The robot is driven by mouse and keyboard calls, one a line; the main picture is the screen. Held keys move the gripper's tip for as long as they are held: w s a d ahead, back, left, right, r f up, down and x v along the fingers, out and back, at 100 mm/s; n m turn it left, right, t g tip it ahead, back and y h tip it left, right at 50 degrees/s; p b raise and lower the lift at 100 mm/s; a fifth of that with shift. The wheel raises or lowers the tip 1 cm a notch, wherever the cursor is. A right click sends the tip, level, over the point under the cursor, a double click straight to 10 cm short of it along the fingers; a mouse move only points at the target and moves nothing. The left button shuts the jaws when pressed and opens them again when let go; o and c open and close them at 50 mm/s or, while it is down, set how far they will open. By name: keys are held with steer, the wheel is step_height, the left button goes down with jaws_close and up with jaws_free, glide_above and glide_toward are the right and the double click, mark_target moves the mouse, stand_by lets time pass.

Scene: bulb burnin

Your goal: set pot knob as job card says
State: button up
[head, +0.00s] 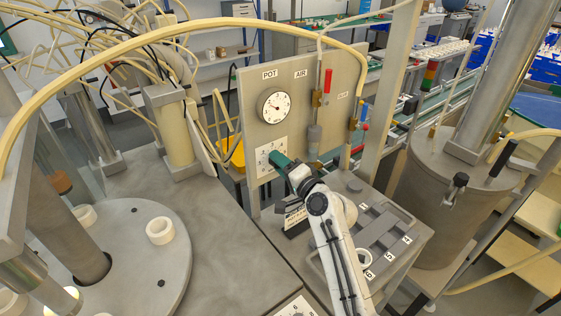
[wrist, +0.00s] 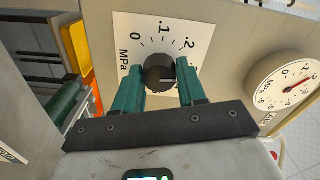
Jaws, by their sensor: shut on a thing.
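The black pot knob (wrist: 160,72) sits on a white scale plate marked 0, .1, .2 and MPa, in the wrist view. My gripper (wrist: 161,80) has its green fingers on either side of the knob and is shut on it. A pale mark shows on the knob's face; its exact reading cannot be told. In the head view, my gripper (head: 275,158) reaches the scale plate (head: 264,152), and its fingers hide the knob. The round gauge (head: 273,108) is above the plate, under the POT label. In the wrist view this gauge (wrist: 286,85) shows a red needle.
A small dark-based card (head: 294,218) stands behind my arm, partly hidden and unreadable. A grey box (head: 375,232) with numbered labels is right of my arm. Valves with a red handle (head: 327,82) are on the panel's right. A round plate with white rings (head: 130,262) is at left.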

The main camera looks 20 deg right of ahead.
steer(key=shift+m, duration=0.6)
steer(key=o, duration=1)
steer(key=shift+o, duration=0.2)
steer(key=shift+s, duration=0.1)
steer(key=b+v, duration=0.1)
steer(key=v, duration=0.9)
steer(key=shift+s+d, duration=0.15)
steer(key=shift+s, duration=0.15)
